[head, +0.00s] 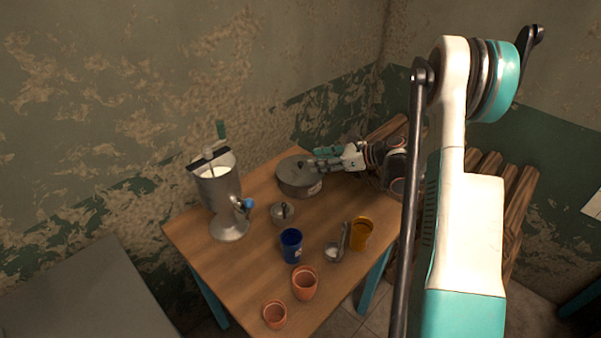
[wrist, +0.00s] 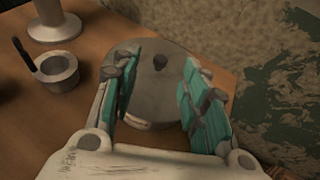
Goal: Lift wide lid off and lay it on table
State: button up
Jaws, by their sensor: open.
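The wide lid (head: 293,167) is grey and lies on a wide, low metal pot (head: 301,186) at the back of the wooden table (head: 255,262). In the wrist view the lid (wrist: 160,88) shows between my fingers, with its dark knob (wrist: 160,62) at the centre, beyond the fingertips or near them. My gripper (head: 328,159) is at the right side of the pot in the head view, over the lid's edge. In the wrist view my gripper (wrist: 158,72) is open, with teal-padded fingers apart on either side of the knob. I cannot tell whether they touch the lid.
A metal churn-like machine (head: 219,199) stands at the table's left. A small pot (head: 283,213), a blue cup (head: 291,245), a ladle (head: 338,247), an orange mug (head: 361,233) and two clay cups (head: 304,283) stand towards the front. Bare wood lies at front left.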

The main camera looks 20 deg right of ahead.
aim_at(301, 163)
jog(key=b+x, duration=0.1)
jog(key=x, duration=0.1)
jog(key=b+x, duration=0.1)
jog(key=x, duration=0.2)
jog(key=shift+w+f, duration=0.25)
jog(key=shift+f, duration=0.15)
jog(key=shift+r, duration=0.1)
grip_shut()
